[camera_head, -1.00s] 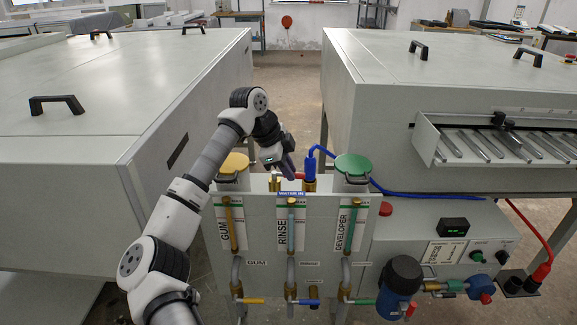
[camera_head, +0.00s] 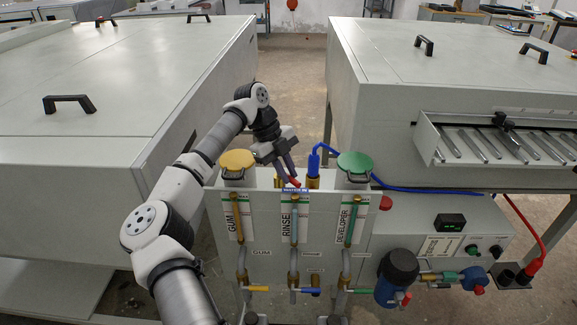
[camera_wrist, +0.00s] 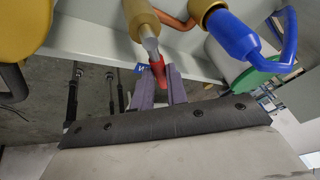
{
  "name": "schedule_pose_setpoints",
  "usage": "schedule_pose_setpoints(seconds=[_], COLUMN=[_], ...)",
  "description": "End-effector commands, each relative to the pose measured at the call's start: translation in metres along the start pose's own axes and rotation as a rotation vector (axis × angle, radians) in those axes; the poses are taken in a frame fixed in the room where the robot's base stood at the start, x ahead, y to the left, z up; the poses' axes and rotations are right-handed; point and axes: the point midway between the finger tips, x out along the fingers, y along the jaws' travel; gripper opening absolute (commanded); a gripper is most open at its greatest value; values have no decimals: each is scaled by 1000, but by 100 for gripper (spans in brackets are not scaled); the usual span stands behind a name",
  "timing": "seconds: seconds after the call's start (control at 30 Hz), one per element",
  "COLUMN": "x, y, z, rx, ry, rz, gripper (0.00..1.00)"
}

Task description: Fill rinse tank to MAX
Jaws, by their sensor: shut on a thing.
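The rinse tank is the middle section of the grey tank unit, behind the RINSE label (camera_head: 286,222). Its narrow sight tube (camera_head: 294,230) runs down the front; I cannot read its level. A red valve lever (camera_wrist: 158,70) sits at the brass fitting (camera_wrist: 141,18) above the tank; in the head view the red lever (camera_head: 295,182) slants toward the front. My gripper (camera_wrist: 160,88) is shut on this lever, its fingers on either side of it. It also shows in the head view (camera_head: 291,174).
The yellow GUM lid (camera_head: 237,159) stands left of my gripper and the green DEVELOPER lid (camera_head: 355,162) right. A blue hose connector (camera_head: 314,158) stands close by on the right. Large grey machines flank the unit on both sides.

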Motion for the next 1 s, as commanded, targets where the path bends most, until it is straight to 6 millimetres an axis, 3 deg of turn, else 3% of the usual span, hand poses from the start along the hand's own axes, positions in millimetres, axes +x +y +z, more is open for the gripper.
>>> schedule_pose_setpoints(seconds=[0.67,0.7,0.83,1.0], x=[-2,-2,-2,-1], y=[2,2,2,2], z=[1,1,1,1], rx=[52,52,52,53], ry=[7,7,8,9], rz=[20,20,21,21], gripper=[0,20,37,37])
